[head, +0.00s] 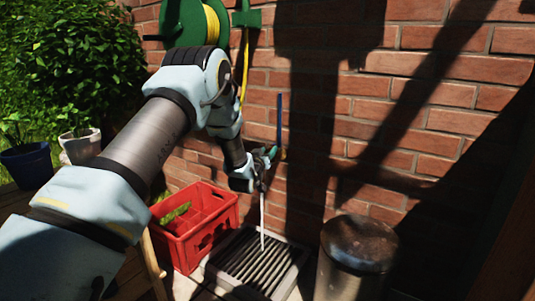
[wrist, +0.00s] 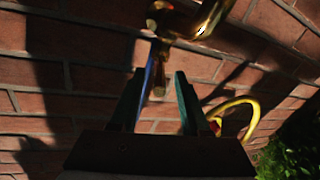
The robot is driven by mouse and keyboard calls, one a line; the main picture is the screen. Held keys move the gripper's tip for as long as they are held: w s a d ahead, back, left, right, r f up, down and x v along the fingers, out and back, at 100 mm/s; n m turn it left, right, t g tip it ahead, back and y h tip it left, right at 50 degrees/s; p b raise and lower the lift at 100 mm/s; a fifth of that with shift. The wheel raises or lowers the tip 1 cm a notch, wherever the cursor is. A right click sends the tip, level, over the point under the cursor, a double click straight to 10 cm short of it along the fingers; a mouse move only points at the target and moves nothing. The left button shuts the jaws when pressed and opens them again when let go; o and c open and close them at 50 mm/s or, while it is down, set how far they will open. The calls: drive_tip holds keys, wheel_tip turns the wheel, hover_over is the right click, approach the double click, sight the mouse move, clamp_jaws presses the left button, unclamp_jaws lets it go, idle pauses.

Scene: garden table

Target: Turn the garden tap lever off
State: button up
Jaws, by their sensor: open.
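The brass garden tap (wrist: 205,20) shows at the top of the wrist view, against the brick wall. A narrow blue bar, seemingly its lever (wrist: 150,72), shows between my fingertips, close to the left finger; I cannot tell if they touch. In the head view this blue bar (head: 279,115) stands upright against the wall, just above and right of my gripper (head: 272,153). My gripper is open, with its two fingers apart in the wrist view (wrist: 160,73). A thin pale stream of water (head: 262,222) falls below the tap, which my gripper mostly hides in the head view.
A floor drain grate (head: 300,262) lies under the stream. A red crate (head: 190,252) stands to its left and a dark metal bin (head: 358,250) to its right. A green reel with yellow hose (head: 213,25) hangs above; yellow hose (wrist: 250,112) also shows in the wrist view.

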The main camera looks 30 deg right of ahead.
clamp_jaws()
idle(0.3)
idle(1.1)
